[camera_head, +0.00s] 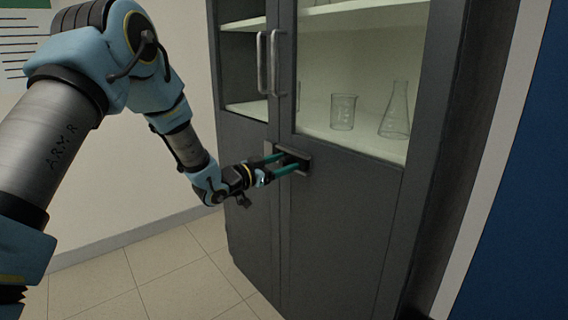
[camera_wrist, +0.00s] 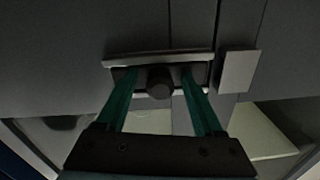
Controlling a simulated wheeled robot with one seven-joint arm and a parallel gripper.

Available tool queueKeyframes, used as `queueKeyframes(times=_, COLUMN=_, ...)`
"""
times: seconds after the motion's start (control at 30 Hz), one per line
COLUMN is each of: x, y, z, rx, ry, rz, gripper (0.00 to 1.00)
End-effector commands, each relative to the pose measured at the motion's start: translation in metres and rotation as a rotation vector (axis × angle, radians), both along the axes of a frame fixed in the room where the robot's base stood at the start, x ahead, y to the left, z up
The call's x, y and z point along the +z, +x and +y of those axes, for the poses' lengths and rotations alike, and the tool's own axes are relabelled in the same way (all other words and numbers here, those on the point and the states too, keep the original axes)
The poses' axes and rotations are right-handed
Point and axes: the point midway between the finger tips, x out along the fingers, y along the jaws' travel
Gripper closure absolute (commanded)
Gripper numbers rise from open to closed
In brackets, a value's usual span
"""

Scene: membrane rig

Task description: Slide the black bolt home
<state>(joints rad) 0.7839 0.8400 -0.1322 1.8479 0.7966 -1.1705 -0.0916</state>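The black bolt (camera_wrist: 159,83) shows in the wrist view as a round dark knob in front of a metal latch plate (camera_wrist: 158,55). The plate is on the grey cabinet's door front, and a separate pale metal plate (camera_wrist: 239,71) sits just right of it in that view. My gripper (camera_wrist: 157,78) is open, with one teal finger on each side of the knob and a small gap visible on both sides. In the head view, my gripper (camera_head: 287,161) reaches the latch from the left; its fingers partly hide the latch plate (camera_head: 303,157) and the knob.
The grey cabinet (camera_head: 340,225) has two doors with upright handles (camera_head: 274,63) above the latch. Behind the glass stand a beaker (camera_head: 343,112) and a conical flask (camera_head: 396,112). The tiled floor (camera_head: 165,270) in front is clear. A blue panel (camera_head: 520,200) is at the right.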

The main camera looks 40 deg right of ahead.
Motion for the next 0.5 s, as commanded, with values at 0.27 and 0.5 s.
queueKeyframes(times=0.27, x=0.0001, y=0.0002, z=0.0003, rx=0.0, ry=0.0, rz=0.0, gripper=0.61)
queueKeyframes(times=0.5, x=0.0001, y=0.0002, z=0.0004, rx=0.0, ry=0.0, rz=0.0, gripper=0.88)
